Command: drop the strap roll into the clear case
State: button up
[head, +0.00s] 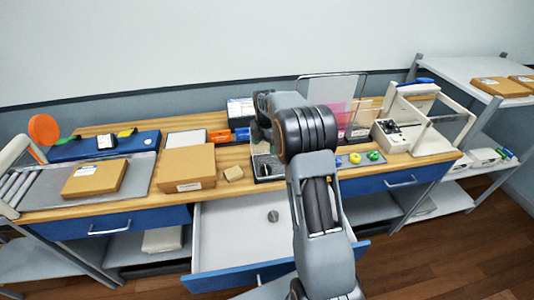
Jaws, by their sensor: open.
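The end of my arm with my gripper (258,132) is above the back middle of the bench, partly hidden by my own arm. Its jaws are open, and I see nothing held in them. A small grey round piece (273,216) lies in the open drawer; it may be the strap roll, but it is too small to tell. A clear upright panel (335,88) stands at the back of the bench, right of my arm. I cannot tell whether it belongs to the clear case. A small bin (266,170) sits below my gripper, partly covered by my arm.
The pulled-out drawer (232,235) juts from the bench front, mostly empty. A cream machine (400,132) stands on the right. Coloured round pieces (364,157) lie beside my arm.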

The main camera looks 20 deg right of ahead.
jog(key=s+a+r+m+t, duration=0.2)
jog(key=s+a+r+m, duration=0.3)
jog(key=s+r+m, duration=0.65)
jog(key=s+a+r+m+t, duration=0.1)
jog(key=s+a+m, duration=0.1)
jog(key=s+m, duration=0.4)
jog(key=s+a+m+t, duration=0.2)
jog(key=s+m, duration=0.4)
jog(key=s, duration=0.5)
jog(key=shift+s+r, duration=0.2)
jog(key=shift+r, duration=0.2)
jog(key=shift+f, duration=0.1)
notch_tip(320, 180, down, 3)
jog(key=b, duration=0.2)
jog(key=shift+w+f+b, duration=0.1)
jog(key=shift+b, duration=0.25)
